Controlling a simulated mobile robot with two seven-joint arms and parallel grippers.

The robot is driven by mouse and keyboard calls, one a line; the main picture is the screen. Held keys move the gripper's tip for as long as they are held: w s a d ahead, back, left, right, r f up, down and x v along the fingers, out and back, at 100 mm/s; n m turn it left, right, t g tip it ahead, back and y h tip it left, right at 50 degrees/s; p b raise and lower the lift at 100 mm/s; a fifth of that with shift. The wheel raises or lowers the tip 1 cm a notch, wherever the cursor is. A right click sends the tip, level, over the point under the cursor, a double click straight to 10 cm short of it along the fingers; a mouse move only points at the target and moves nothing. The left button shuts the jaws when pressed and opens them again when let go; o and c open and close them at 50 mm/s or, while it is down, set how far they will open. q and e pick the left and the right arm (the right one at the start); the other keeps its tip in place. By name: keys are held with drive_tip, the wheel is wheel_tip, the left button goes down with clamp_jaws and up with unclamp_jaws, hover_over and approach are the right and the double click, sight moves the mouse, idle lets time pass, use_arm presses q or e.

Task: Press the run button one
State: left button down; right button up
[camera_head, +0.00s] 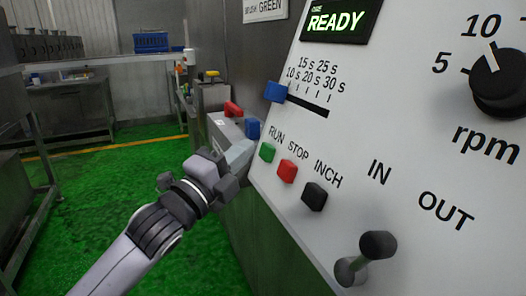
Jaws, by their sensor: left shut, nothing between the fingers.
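The green run button (267,152) sits below the RUN label on the sloped white control panel (350,140). The red stop button (287,170) and the black inch button (314,196) follow to its right. My left gripper (240,152) comes in from the lower left, shut and empty. Its tip is just left of the run button, near the panel's left edge. I cannot tell whether it touches the button. My right gripper is not in view.
The display (340,22) reads READY. A blue slider (276,91) is above the buttons. A black rpm knob (499,82) is at the upper right and a lever (376,246) low on the panel. Green floor (110,190) lies open to the left, beside metal tables.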

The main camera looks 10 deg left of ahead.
use_arm(q)
drive_tip(key=shift+d, duration=0.1)
drive_tip(key=shift+w+d+f, duration=0.15)
drive_tip(key=shift+w+d, duration=0.1)
drive_tip(key=shift+d, duration=0.05)
